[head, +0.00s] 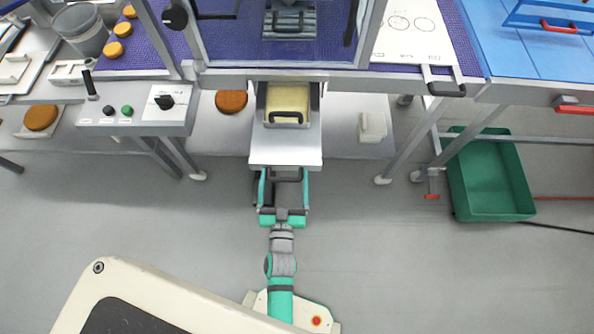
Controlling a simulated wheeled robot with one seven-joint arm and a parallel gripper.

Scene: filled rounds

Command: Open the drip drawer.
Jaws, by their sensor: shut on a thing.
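The drip drawer (286,148) has a pale front below the middle of the purple-topped bench in the head view. It stands out from under the bench edge, toward me. Behind its front, a metal pan with a yellowish inside (288,99) and a small dark handle shows from above. The drawer's dark handle (287,178) is at its near edge. My gripper (283,188), with teal fingers, reaches up from below and is shut on this handle. The fingers partly hide where they touch it.
A control box (137,115) with buttons and a black knob hangs left of the drawer. An orange-brown disc (231,101) and a small white block (373,127) lie on the lower shelf at either side. A green crate (490,180) is on the floor right. The grey floor nearby is clear.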

